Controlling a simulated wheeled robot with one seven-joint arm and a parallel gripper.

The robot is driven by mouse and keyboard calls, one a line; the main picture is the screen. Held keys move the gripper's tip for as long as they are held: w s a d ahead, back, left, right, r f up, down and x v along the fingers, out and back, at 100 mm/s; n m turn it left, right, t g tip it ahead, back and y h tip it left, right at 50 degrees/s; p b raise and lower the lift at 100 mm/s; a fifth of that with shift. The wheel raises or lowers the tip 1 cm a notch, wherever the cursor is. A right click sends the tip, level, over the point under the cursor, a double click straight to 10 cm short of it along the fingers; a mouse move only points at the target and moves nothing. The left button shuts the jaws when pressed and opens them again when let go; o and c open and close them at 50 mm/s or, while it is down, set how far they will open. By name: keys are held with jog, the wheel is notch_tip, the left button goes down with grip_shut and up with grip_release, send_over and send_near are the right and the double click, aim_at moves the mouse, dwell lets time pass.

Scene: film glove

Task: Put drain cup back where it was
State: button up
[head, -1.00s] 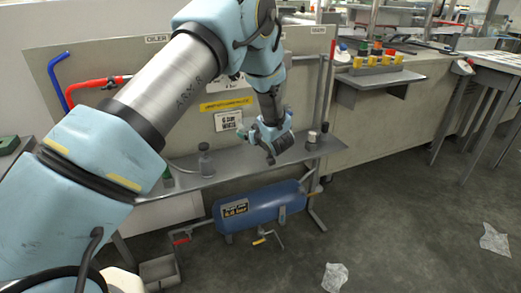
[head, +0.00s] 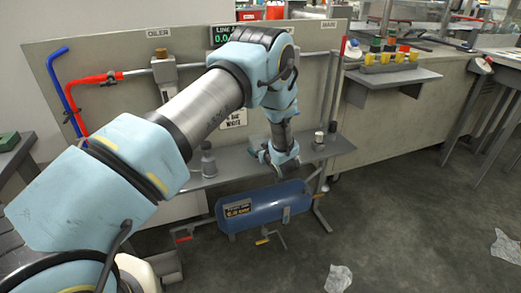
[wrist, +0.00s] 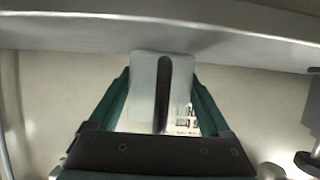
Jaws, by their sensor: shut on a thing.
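My gripper (head: 283,165) is at the front edge of the long grey shelf (head: 235,174), right of its middle and above the blue tank. In the wrist view my gripper (wrist: 162,62) has two pale pads between teal fingers, closed on a dark narrow thing (wrist: 162,90). I cannot tell whether that thing is the drain cup; in the head view it is hidden or too small. A grey bottle (head: 208,160) stands on the shelf left of my gripper. A small cylinder with a pale top (head: 318,141) stands right of it.
The blue tank (head: 262,206) lies under the shelf, with a yellow-handled valve (head: 262,241) below. A red-handled valve (head: 184,239) sits at its left. The panel (head: 120,62) rises behind the shelf. The floor at right is open, with crumpled sheets (head: 338,278).

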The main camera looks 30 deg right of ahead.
jog(key=shift+f, duration=0.15)
jog(key=o, duration=1.4)
jog(key=shift+c, duration=0.2)
jog(key=shift+r, duration=0.2)
jog(key=v, duration=1.2)
jog(key=shift+b, duration=0.35)
jog(key=shift+a, duration=0.1)
